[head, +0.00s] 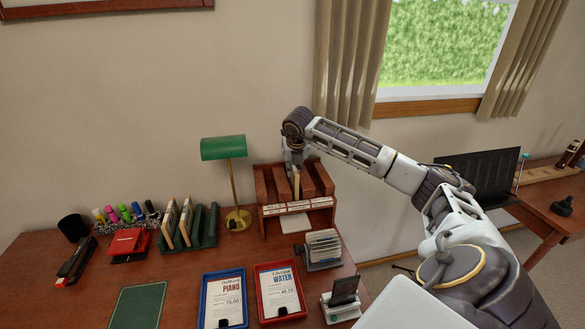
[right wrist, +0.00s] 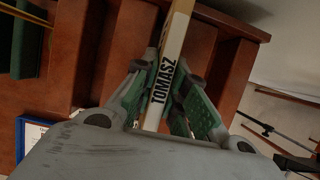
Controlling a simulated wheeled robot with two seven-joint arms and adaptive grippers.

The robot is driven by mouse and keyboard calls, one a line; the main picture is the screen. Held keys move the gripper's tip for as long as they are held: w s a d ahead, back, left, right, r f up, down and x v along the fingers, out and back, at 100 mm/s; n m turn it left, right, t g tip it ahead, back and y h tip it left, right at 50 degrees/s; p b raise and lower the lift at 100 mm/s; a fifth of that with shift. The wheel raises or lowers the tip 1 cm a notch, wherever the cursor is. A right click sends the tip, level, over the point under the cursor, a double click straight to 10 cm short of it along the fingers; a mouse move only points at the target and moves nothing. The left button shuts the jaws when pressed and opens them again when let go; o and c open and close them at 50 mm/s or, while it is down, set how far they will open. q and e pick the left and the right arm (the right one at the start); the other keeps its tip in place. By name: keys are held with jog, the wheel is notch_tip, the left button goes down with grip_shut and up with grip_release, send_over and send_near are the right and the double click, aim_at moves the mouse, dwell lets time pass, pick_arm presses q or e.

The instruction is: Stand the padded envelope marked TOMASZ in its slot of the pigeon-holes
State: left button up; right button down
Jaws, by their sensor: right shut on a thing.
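The padded envelope marked TOMASZ (right wrist: 177,35) is a thin upright piece with a white, lettered edge in the right wrist view. My right gripper (right wrist: 168,90) is shut on it, one finger on each side. In the head view the envelope (head: 296,184) stands upright within the brown wooden pigeon-holes (head: 264,187), between two dividers. My right gripper (head: 295,160) is above it there. The pigeon-holes also show in the right wrist view (right wrist: 236,70). The envelope's lower end is hidden, so I cannot tell whether it touches the slot floor. My left gripper is not in view.
A green rack (head: 201,237) with two upright envelopes stands to the left. A green-shaded lamp (head: 223,148) stands close beside the pigeon-holes. A card file (head: 323,249), a blue tray (head: 205,313) and a red tray (head: 261,300) lie in front.

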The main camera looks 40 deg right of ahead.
jog(key=c, duration=1.4)
grip_release()
jog(key=shift+o, duration=0.2)
jog(key=v, duration=1.1)
jog(key=shift+r, duration=0.35)
jog(key=shift+s+a+r, duration=0.1)
jog(key=shift+s+r, duration=0.05)
jog(key=shift+s, duration=0.1)
